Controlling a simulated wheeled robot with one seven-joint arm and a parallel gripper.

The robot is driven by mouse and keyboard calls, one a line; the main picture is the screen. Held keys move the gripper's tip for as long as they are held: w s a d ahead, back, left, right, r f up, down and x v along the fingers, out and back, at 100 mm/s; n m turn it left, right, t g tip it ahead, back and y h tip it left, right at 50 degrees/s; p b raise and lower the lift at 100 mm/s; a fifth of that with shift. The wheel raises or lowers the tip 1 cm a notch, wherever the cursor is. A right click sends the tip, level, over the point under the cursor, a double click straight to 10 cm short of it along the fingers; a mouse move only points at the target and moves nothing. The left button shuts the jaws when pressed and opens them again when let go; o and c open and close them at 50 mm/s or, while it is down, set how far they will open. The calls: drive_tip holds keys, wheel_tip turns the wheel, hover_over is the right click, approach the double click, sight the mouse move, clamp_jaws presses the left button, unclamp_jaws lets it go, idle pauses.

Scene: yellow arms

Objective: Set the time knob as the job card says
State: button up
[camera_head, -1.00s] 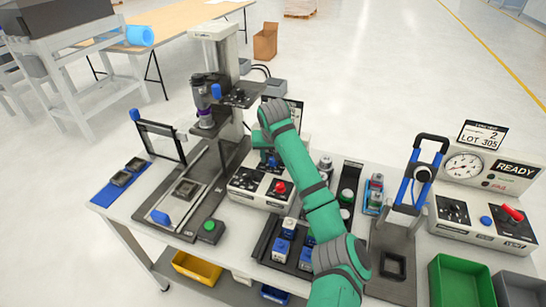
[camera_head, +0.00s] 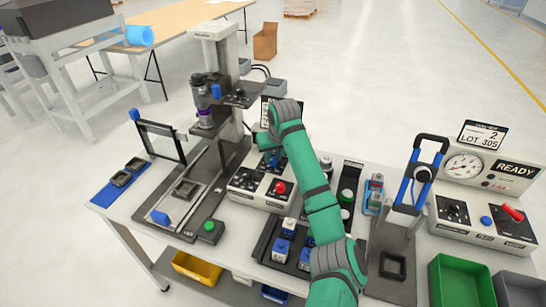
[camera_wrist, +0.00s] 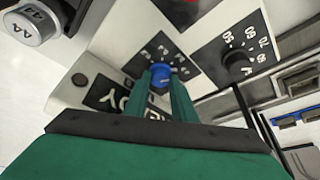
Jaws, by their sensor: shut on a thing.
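My gripper (camera_wrist: 162,92) is shut on a blue knob (camera_wrist: 160,76) in the wrist view. The knob sits on a black dial plate (camera_wrist: 178,60) with white marks, too small to read surely. A black knob (camera_wrist: 238,62) with numbers around it, among them 50 and 70, is beside it on the same pale panel. In the head view my gripper (camera_head: 270,158) is over the rear of the control box (camera_head: 240,193) and hides much of it. A dark card (camera_head: 266,108) behind my arm is mostly covered, and its text cannot be read.
A red button (camera_head: 280,188) is close in front of my gripper. The press column (camera_head: 230,80) stands to the left.

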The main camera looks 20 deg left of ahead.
drive_tip(key=shift+d+n+g+y, duration=0.1)
drive_tip(key=shift+n+g+y, duration=0.25)
drive_tip(key=shift+n, duration=0.8)
drive_tip(key=shift+n+g+y, duration=0.35)
drive_tip(key=shift+n, duration=0.8)
drive_tip(key=o, duration=1.1)
drive_tip(key=shift+c, duration=0.2)
drive_tip(key=shift+w, duration=0.1)
drive_tip(key=v, duration=1)
drive_tip(key=shift+r, duration=0.4)
